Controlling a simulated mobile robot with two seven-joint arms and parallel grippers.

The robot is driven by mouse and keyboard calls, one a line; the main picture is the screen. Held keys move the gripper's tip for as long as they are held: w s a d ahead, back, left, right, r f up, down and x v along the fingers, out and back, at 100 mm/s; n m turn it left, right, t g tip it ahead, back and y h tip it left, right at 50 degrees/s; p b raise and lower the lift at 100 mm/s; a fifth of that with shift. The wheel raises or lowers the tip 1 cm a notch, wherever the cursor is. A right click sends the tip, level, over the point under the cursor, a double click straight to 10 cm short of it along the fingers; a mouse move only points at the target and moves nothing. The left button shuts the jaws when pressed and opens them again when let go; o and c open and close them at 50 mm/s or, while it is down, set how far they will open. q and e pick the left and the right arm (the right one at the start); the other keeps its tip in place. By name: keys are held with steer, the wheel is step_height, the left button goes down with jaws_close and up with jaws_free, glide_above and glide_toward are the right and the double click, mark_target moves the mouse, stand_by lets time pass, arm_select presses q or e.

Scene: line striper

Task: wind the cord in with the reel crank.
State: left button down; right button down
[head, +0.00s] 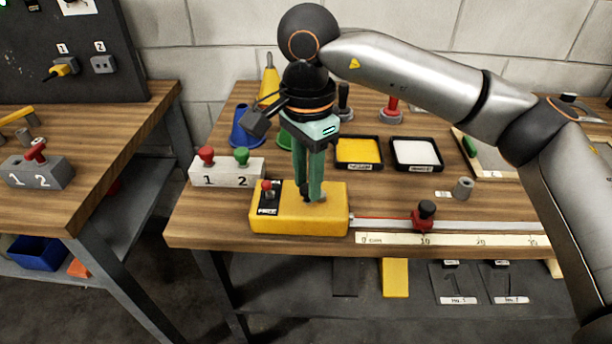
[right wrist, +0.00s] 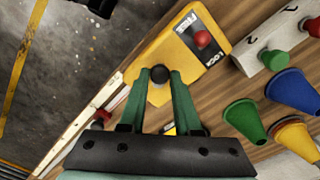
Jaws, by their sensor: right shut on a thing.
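The yellow reel box (head: 325,222) sits at the table's front edge and also shows in the right wrist view (right wrist: 165,50). My right gripper (head: 310,196) points down over it. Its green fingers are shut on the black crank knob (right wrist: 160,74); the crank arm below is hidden. A red-knobbed lever (right wrist: 203,39) stands by the box's FREE and LOCK labels; I cannot tell its setting. A thin reddish cord (head: 380,219) runs right from the box to a red slider (head: 424,222) with a black knob, near the 10 of the cord scale (head: 455,241). My left gripper is out of view.
A white block (head: 228,176) with red and green knobs stands left of the box. Blue (head: 243,130) and green cones, a yellow tray (head: 358,152) and a white tray (head: 416,153) stand behind. A grey cylinder (head: 463,188) is at right. Another bench stands left across a gap.

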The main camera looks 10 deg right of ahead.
steer(key=shift+s+n, duration=0.1)
steer(key=shift+n, duration=0.3)
steer(key=c, duration=0.6)
jaws_free()
steer(key=shift+r, duration=0.1)
step_height(320, 180, up, 12)
steer(key=p, duration=0.1)
steer(key=shift+r, duration=0.2)
